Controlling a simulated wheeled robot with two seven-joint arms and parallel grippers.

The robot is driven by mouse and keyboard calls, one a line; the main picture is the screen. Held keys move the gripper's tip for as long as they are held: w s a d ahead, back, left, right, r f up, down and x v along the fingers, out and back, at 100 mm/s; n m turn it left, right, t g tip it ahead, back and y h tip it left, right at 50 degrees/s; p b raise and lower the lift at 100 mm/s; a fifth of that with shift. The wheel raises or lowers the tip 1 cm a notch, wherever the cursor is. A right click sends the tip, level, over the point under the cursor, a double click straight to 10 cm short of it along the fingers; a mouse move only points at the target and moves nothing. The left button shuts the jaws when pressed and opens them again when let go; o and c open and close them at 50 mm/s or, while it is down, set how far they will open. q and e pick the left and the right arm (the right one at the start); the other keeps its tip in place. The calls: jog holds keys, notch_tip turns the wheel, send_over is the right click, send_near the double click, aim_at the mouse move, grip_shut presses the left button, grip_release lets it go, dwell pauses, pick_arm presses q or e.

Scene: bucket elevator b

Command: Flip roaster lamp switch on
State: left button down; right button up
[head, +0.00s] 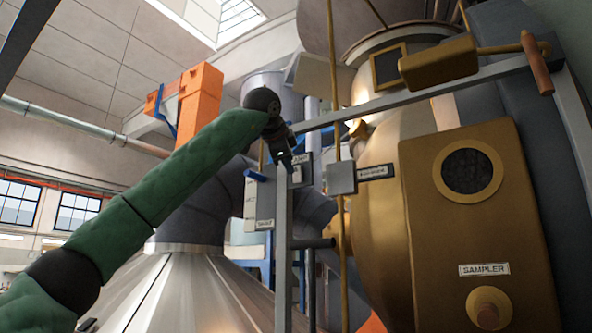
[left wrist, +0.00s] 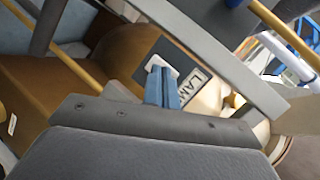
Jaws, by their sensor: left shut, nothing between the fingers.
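The lamp switch (left wrist: 161,66) shows in the left wrist view as a small white piece on a dark plate, beside a label (left wrist: 192,86) on which "LAM" can be read. My left gripper (left wrist: 162,86) has its blue fingers shut together and empty, with the tips overlapping the switch's lower edge in this view. Whether they touch it, and whether the switch is on or off, I cannot tell. In the head view my left gripper (head: 288,163) is at the small label plates on the grey frame, and it hides the switch. My right gripper is not in view.
A grey upright post (head: 283,255) and a thin brass rod (head: 338,120) stand close to the left gripper. The brass roaster body (head: 377,230) and the sampler panel (head: 484,268) fill the right side. A metal cone (head: 180,285) lies below the left arm.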

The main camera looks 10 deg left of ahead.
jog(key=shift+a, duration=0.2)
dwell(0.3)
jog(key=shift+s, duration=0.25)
pick_arm(q)
jog(key=shift+w, duration=0.1)
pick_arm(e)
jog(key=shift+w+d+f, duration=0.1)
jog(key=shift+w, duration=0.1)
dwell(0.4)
pick_arm(q)
jog(key=shift+w+d+r, duration=0.1)
jog(key=shift+w+d, duration=0.05)
jog(key=shift+w, duration=0.15)
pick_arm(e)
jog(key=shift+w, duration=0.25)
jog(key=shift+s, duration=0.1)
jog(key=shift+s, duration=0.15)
